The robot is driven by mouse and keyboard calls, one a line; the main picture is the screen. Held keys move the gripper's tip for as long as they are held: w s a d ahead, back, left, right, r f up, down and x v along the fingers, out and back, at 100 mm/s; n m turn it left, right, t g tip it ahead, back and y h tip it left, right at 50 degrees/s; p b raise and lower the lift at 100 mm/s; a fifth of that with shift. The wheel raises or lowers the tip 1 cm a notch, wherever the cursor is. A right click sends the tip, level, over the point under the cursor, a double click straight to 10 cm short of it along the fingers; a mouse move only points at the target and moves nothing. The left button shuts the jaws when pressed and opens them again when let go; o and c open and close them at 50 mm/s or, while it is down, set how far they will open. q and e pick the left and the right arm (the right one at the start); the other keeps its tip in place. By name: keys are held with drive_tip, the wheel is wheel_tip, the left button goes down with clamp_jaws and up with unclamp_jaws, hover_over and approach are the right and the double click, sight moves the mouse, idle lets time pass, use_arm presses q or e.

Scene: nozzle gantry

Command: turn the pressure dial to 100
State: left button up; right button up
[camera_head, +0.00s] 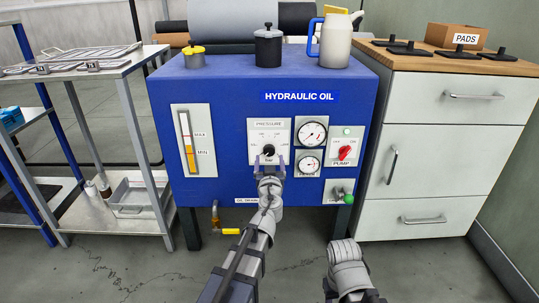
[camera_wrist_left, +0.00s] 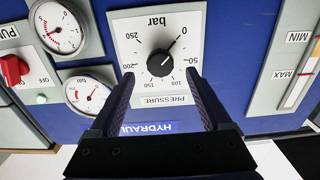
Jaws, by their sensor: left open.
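The pressure dial is a black round knob (camera_head: 268,151) on a white plate (camera_head: 256,130) marked PRESSURE, on the front of the blue hydraulic oil unit. In the left wrist view the picture is upside down, and the knob (camera_wrist_left: 160,63) has a white pointer line aimed at the 0 mark. The 100 mark (camera_wrist_left: 177,80) lies on the side toward the PRESSURE label. My left gripper (camera_head: 269,161) is open in front of the dial. In the left wrist view its two fingers (camera_wrist_left: 160,85) reach toward the knob from either side, and contact is not visible.
Two gauges (camera_head: 312,133) (camera_head: 308,163) and a red pump switch (camera_head: 344,152) sit right of the dial. A level glass (camera_head: 187,140) is at left. Cans and a jug (camera_head: 335,40) stand on top. A white cabinet (camera_head: 420,150) is at right, and a grey shelf (camera_head: 128,110) at left.

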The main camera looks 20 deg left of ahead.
sight(269, 152)
use_arm(q)
drive_tip(key=x, duration=0.5)
clamp_jaws()
idle(0.6)
